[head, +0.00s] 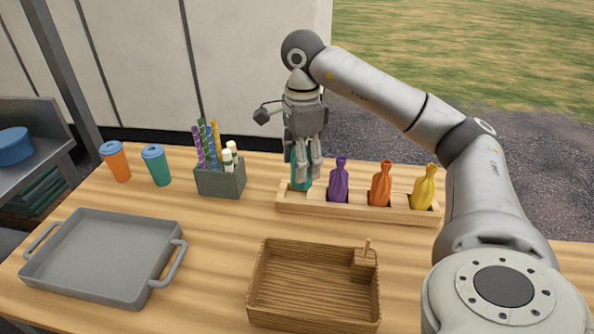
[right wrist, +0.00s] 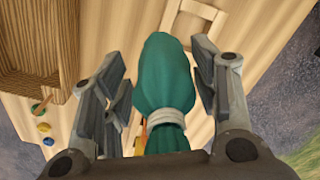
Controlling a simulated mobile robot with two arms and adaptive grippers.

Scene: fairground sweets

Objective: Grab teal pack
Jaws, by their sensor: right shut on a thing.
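The teal pack (head: 301,178) is at the left end of the pale wooden rack (head: 357,209) in the head view. My right gripper (head: 309,172) points down over it and is shut on it. In the right wrist view the teal pack (right wrist: 164,75), with a white tie round its neck, lies between the two fingers of my right gripper (right wrist: 160,92). I cannot tell whether its lower end is clear of the rack. A purple pack (head: 338,182), an orange pack (head: 381,185) and a yellow pack (head: 424,187) stand upright in the rack. My left gripper is not in view.
A brown wooden tray (head: 314,322) is in front of the rack. A grey tray (head: 100,292) with handles is at the left. A grey holder (head: 221,183) with striped sticks, a teal cup (head: 157,168) and an orange cup (head: 116,164) stand left of the rack.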

